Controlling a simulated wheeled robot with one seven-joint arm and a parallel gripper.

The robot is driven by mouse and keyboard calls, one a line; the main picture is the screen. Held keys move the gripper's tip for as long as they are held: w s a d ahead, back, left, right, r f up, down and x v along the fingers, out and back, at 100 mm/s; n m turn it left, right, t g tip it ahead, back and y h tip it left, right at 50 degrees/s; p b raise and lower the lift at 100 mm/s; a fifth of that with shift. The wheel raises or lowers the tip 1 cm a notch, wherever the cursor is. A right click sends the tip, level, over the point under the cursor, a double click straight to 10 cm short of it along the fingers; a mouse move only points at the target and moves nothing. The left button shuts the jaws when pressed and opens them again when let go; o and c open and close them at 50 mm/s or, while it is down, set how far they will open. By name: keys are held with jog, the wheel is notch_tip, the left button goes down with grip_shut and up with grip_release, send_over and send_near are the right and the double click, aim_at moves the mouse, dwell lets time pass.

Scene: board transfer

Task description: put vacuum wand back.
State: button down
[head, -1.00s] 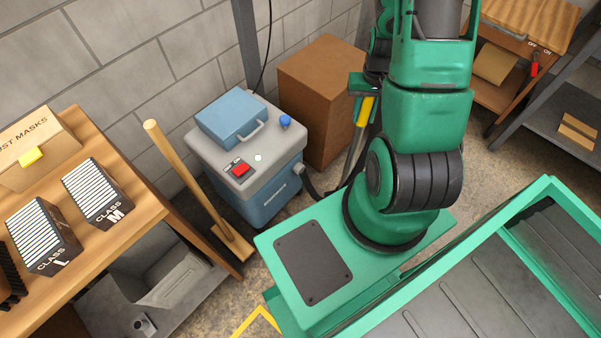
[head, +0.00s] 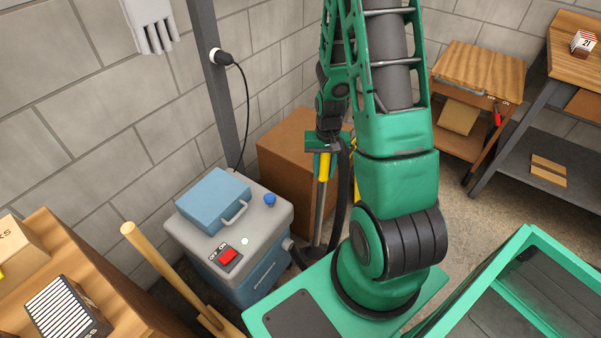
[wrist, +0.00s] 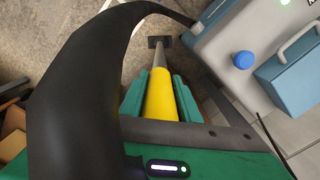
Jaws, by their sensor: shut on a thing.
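The vacuum wand (head: 322,200) has a yellow grip section, a grey tube and a dark foot. It stands close to upright just right of the vacuum. My gripper (head: 322,147) is shut on its yellow section. In the wrist view the two green fingers of my gripper (wrist: 150,97) flank the yellow part of the wand (wrist: 160,98); its dark foot is over or on the floor, and I cannot tell which. The vacuum (head: 240,270) is a grey and blue unit. The black hose (wrist: 75,90) arches past my gripper towards the vacuum. I cannot make out a wand holder.
A blue case (head: 212,200) lies on the vacuum near a blue knob (head: 270,199) and a red switch (head: 228,257). A brown box (head: 285,165) stands behind the wand. A broom (head: 165,262) leans at the left. A small wooden cabinet (head: 475,95) stands at the right.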

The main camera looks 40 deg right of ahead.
jog(key=w+a, duration=0.3)
jog(key=w, duration=0.6)
notch_tip(320, 180, down, 7)
jog(key=c, duration=1.3)
grip_release()
jog(key=shift+w+a, duration=0.1)
jog(key=shift+a, duration=0.05)
jog(key=shift+c, duration=0.2)
